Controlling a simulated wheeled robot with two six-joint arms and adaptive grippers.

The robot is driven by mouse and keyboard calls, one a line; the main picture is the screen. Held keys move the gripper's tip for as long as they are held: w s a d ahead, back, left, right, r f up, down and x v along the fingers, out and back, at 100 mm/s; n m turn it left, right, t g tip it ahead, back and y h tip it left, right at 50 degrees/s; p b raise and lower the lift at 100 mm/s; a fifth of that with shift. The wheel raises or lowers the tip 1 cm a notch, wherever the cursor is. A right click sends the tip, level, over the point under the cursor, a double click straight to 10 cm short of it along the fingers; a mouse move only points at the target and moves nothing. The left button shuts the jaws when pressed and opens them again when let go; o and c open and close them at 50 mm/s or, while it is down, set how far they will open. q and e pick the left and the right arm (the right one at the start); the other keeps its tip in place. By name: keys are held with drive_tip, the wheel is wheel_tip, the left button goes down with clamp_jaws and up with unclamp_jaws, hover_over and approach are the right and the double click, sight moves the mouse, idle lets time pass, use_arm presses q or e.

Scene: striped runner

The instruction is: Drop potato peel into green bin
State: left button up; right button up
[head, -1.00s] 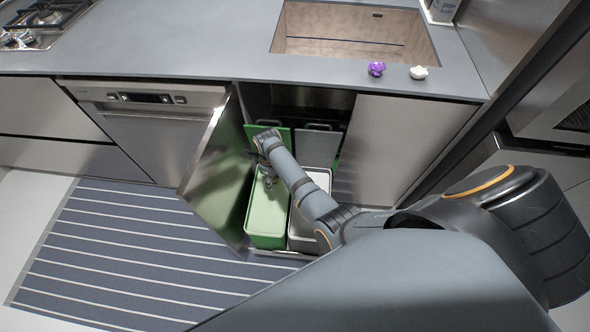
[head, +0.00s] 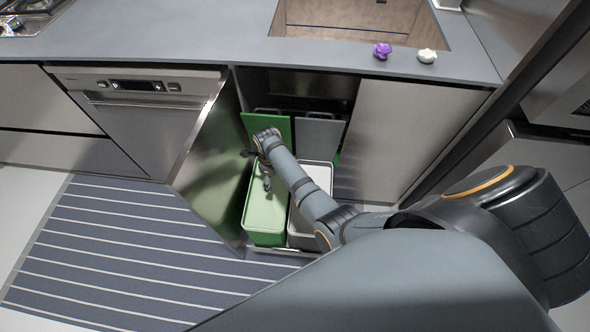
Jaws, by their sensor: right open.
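The green bin (head: 266,222) stands in the pulled-out unit under the counter, its top open. Its green lid (head: 284,125) stands upright behind it. My right gripper (head: 257,170) is over the back part of the green bin, pointing down, with its fingers spread. I see nothing between the fingers. I cannot make out any potato peel, in the bin or elsewhere; the arm hides part of the opening. My left gripper is not in view.
A grey-white bin (head: 300,230) stands right beside the green one, partly under my arm. An open cabinet door (head: 212,165) stands close on the left. A purple crumpled thing (head: 382,50) and a white one (head: 428,56) lie on the counter. A striped runner (head: 130,250) covers the floor.

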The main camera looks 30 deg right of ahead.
wheel_tip(320, 180, up, 12)
idle(0.5)
idle(0.6)
